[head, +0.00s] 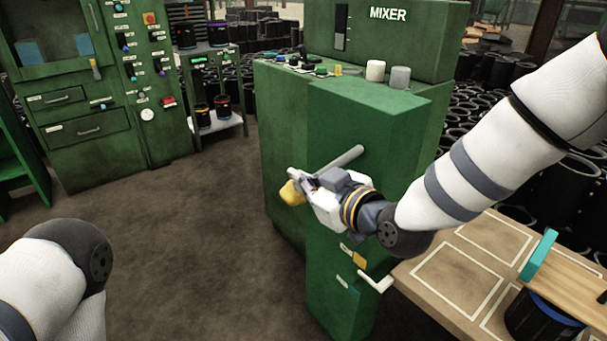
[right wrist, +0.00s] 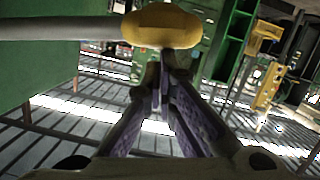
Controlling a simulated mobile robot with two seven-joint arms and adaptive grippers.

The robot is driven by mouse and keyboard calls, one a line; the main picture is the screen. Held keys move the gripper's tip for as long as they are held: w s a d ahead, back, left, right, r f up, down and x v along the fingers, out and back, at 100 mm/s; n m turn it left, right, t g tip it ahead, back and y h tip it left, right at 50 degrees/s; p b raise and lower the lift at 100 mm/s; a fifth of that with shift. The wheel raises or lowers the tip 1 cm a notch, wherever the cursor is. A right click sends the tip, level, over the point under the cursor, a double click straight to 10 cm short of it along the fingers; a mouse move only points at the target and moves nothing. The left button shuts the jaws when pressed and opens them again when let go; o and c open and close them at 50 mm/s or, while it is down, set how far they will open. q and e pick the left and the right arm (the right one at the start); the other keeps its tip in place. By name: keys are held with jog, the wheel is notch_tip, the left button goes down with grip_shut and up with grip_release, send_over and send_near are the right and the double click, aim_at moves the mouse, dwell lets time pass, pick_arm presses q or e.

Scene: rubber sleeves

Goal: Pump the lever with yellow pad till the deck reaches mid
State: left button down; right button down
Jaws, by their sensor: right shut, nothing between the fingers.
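A grey lever rod (head: 342,160) sticks out of the green mixer and ends in a rounded yellow pad (head: 292,193). In the right wrist view the pad (right wrist: 160,27) sits at the top middle, with the rod (right wrist: 60,28) running in from the left. My right gripper (head: 300,180) is at the pad, its fingers shut with nothing between them. In the right wrist view its fingertips (right wrist: 163,62) meet just at the pad's lower edge; I cannot tell whether they touch it. The scene has no surface clearly marked as the deck. My left gripper is out of view.
The green mixer (head: 370,130) stands in the middle. A table with white outlines (head: 450,262) is at right, holding a black sleeve (head: 535,318). The floor at left is clear.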

jog(key=f, duration=0.2)
jog(key=f+n, duration=0.1)
jog(key=shift+w+f+n+t+h, duration=0.2)
jog(key=shift+f+n+t+h, duration=0.1)
jog(key=shift+f, duration=0.1)
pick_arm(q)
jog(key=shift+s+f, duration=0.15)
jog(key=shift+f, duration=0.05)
pick_arm(e)
jog(key=shift+w+d+f+n, duration=0.1)
jog(key=shift+d+f+n, duration=0.2)
jog(key=shift+f, duration=0.4)
jog(key=shift+w+d+f+n, duration=0.1)
jog(key=shift+f+n, duration=0.3)
jog(key=shift+f, duration=0.35)
